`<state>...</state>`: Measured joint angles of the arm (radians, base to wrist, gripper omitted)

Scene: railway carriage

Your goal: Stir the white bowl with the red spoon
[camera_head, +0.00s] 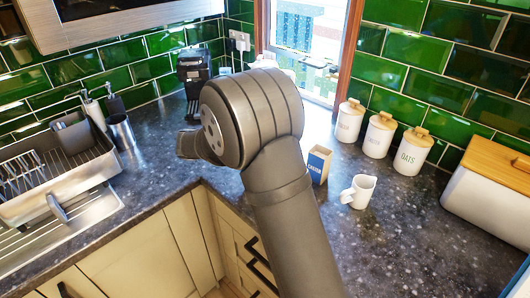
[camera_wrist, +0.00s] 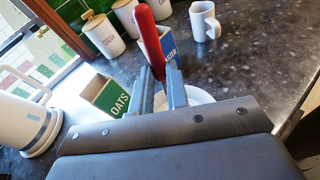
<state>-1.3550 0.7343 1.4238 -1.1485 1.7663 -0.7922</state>
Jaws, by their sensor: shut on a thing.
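In the wrist view my gripper (camera_wrist: 168,92) is shut on the red spoon, whose red handle (camera_wrist: 149,38) stands steeply up between the two fingers. The lower end of the spoon is hidden behind the gripper body. The white bowl (camera_wrist: 200,95) shows only as a piece of its rim just beyond the right finger; the rest is covered by my gripper. I cannot tell whether the spoon reaches into the bowl. In the head view my own arm hides the gripper, spoon and bowl.
In the wrist view a green oats box (camera_wrist: 107,95) stands left of the fingers, a blue box (camera_wrist: 169,46) behind, and a white kettle (camera_wrist: 30,120) far left. A white mug (camera_head: 359,191), lidded canisters (camera_head: 380,134) and a bread bin (camera_head: 490,195) stand right; a sink (camera_head: 70,232) is left.

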